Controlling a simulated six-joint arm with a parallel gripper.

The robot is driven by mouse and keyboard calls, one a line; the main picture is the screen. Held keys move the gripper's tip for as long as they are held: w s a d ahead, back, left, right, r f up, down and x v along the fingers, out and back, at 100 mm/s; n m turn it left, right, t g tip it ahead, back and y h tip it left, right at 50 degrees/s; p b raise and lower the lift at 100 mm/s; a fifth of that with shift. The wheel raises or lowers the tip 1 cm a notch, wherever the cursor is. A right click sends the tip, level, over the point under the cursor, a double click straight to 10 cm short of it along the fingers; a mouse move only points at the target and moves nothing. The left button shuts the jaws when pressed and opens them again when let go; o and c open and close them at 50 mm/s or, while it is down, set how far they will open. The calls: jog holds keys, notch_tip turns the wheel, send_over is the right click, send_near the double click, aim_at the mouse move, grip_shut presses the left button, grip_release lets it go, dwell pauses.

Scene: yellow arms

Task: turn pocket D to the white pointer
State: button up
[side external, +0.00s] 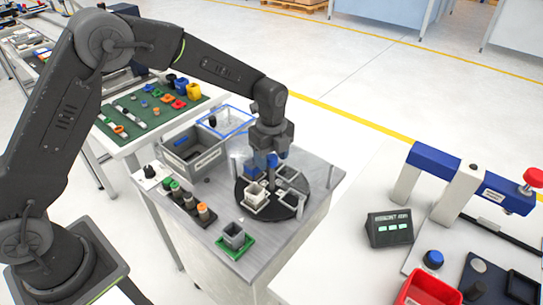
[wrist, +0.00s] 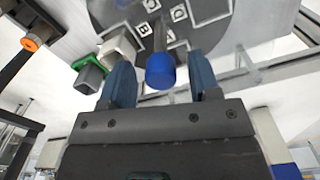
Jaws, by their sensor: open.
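The black turntable (side external: 245,203) stands on the grey metal bench top and carries several open pale pockets, one of them a white-rimmed pocket (side external: 257,197) near the front. A blue round-ended post (wrist: 160,70) lies between the two blue fingers of my gripper (wrist: 160,62), with a visible gap on each side. In the side view my gripper (side external: 262,160) points down over the turntable.
A grey pocket on a green base (side external: 235,240) stands at the bench's front. A row of capped pegs (side external: 188,202) and a grey bin (side external: 194,158) stand left of the turntable. Thin metal posts (side external: 303,206) rise at its edge. A blue-rimmed clear bin (side external: 228,121) stands behind.

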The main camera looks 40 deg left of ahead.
notch_tip(320, 180, up, 14)
jog(key=shift+f, duration=0.2)
dwell(0.4)
